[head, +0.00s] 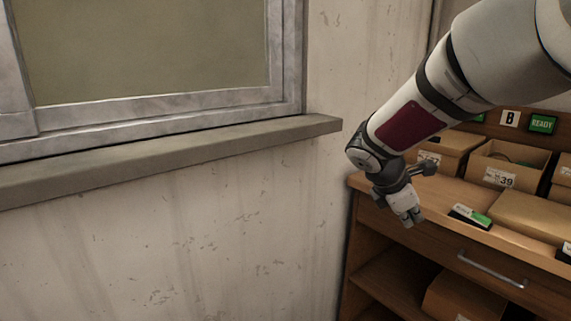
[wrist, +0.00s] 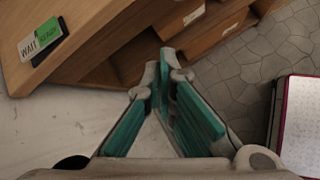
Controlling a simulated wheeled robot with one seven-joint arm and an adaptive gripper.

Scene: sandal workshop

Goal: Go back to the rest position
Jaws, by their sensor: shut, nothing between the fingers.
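My gripper (head: 408,214) hangs from the wrist in front of the wooden cabinet's left end, pointing down and slightly right. It is shut and empty. In the wrist view the two teal-padded fingers (wrist: 164,72) converge at their tips, with nothing between them. My arm reaches in from the upper right of the head view. The floor and the cabinet's lower shelves lie beyond the fingers in the wrist view.
A wooden cabinet (head: 470,248) with a drawer handle stands at right. Cardboard boxes (head: 508,163), a green READY sign (head: 543,123) and a small green-and-white sign (head: 470,216) are on it. A window ledge (head: 200,152) juts from the left wall. Tiled floor (wrist: 245,65) shows.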

